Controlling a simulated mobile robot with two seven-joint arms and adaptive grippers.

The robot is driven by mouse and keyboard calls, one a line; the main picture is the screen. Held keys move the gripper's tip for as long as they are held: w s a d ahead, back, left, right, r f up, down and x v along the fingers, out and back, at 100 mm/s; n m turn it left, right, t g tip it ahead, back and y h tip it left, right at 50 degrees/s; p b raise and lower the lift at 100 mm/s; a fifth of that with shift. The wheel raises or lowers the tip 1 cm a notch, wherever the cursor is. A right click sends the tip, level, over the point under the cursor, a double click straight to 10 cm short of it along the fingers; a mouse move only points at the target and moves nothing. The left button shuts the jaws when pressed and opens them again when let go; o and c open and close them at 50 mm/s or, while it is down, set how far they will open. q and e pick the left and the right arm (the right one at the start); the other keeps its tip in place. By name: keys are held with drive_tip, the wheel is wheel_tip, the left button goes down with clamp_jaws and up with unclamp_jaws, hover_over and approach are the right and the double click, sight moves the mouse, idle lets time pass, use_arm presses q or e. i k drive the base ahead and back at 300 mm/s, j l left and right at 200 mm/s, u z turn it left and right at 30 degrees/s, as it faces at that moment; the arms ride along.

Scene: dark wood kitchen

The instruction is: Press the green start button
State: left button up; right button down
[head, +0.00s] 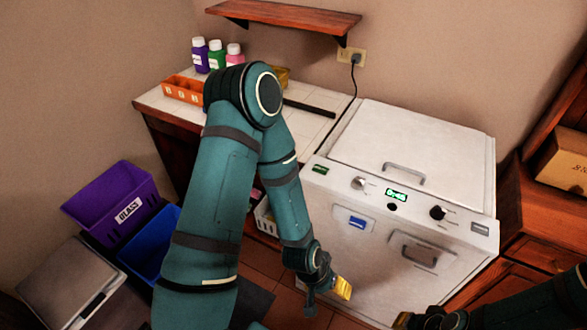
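A white top-lid appliance (350,255) stands at the centre right with its control panel facing me. A small green button (320,169) sits at the left end of the panel; its label is too small to read. A green-lit display (396,195) is in the panel's middle, between two knobs. My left arm reaches across the middle, and its gripper (328,291) hangs in front of the appliance's lower left front, below the panel and apart from the button. My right gripper (420,320) is at the bottom edge, mostly cut off. The finger opening of both is unclear.
A tiled counter (155,97) with bottles and an orange box (184,90) stands behind my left arm. Purple (107,204) and blue (146,252) bins and a grey lidded bin (68,283) are at left. A wooden cabinet (545,252) stands at right. The space before the panel is clear.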

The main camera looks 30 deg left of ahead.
sight(318, 169)
drive_tip(key=u, duration=0.75)
